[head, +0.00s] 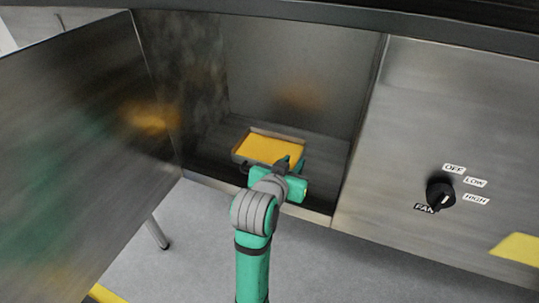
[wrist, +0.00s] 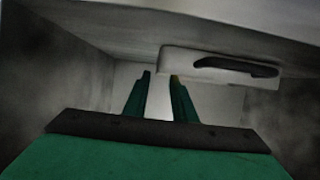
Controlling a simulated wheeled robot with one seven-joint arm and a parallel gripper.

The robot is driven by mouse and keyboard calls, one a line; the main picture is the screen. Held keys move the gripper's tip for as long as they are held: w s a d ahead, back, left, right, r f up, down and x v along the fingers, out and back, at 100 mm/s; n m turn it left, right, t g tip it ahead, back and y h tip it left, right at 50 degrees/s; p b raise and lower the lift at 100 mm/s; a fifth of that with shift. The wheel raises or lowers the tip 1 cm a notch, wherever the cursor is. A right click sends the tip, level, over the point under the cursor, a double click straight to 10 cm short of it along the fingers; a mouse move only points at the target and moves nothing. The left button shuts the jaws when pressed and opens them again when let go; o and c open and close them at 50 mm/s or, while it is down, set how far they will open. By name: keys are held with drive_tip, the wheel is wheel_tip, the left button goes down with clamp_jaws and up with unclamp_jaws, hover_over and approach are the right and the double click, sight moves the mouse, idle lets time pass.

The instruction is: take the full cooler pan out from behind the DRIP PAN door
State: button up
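The cooler pan (head: 237,156) is a shallow grey pan with a yellow fill, sitting on the compartment floor. In the wrist view, its pale wall (wrist: 172,60) carries a dark handle (wrist: 235,68). The door (head: 70,150) is swung open to the left; no DRIP PAN label shows. My gripper (head: 291,164) reaches into the opening at the pan's front right corner. In the wrist view my gripper (wrist: 160,95) has two green fingers apart, with a gap between them. The pan's edge lies near the fingertips; I cannot tell whether they touch it.
The compartment (head: 290,70) has metal walls and a low front sill (head: 320,216). To the right is a fixed panel with a black fan knob (head: 440,194). Grey floor (head: 340,265) lies clear in front. A metal leg (head: 157,232) stands below the open door.

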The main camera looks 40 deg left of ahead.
drive_tip(key=shift+w+a+f, duration=0.1)
drive_tip(key=shift+w+a, duration=0.05)
drive_tip(key=shift+d+x, duration=0.2)
drive_tip(key=shift+x, duration=1.15)
drive_tip(key=shift+d+x, duration=0.2)
drive_tip(key=shift+x, duration=1.1)
drive_tip(key=shift+w, duration=0.2)
drive_tip(key=shift+c, duration=0.7)
clamp_jaws()
drive_tip(key=shift+w, duration=0.1)
